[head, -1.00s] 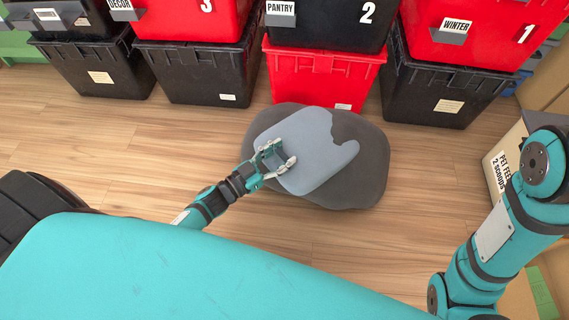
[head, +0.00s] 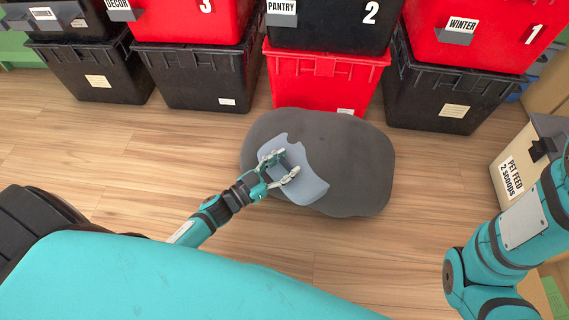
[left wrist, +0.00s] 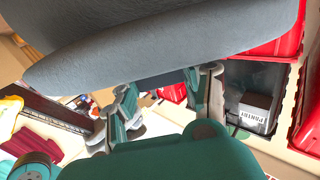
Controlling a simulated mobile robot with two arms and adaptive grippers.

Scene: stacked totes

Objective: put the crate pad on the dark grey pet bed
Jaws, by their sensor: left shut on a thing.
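The crate pad (head: 311,184), a thin blue-grey sheet, is in my left gripper (head: 279,172) in the head view. The gripper is shut on it, and the fingers cover part of the pad. The pad appears bent or tilted, over the front left of the dark grey pet bed (head: 355,150). I cannot tell how much of it touches the bed. In the left wrist view, a broad blue-grey surface, apparently the pad (left wrist: 150,50), fills the top above the fingers of my left gripper (left wrist: 165,105). My right gripper is out of view.
A red tote (head: 325,85) and black totes (head: 195,75) (head: 440,95) stand in a row behind the bed, with more stacked on top. A pet feed box (head: 520,165) stands at the right. Wood floor is clear left of the bed.

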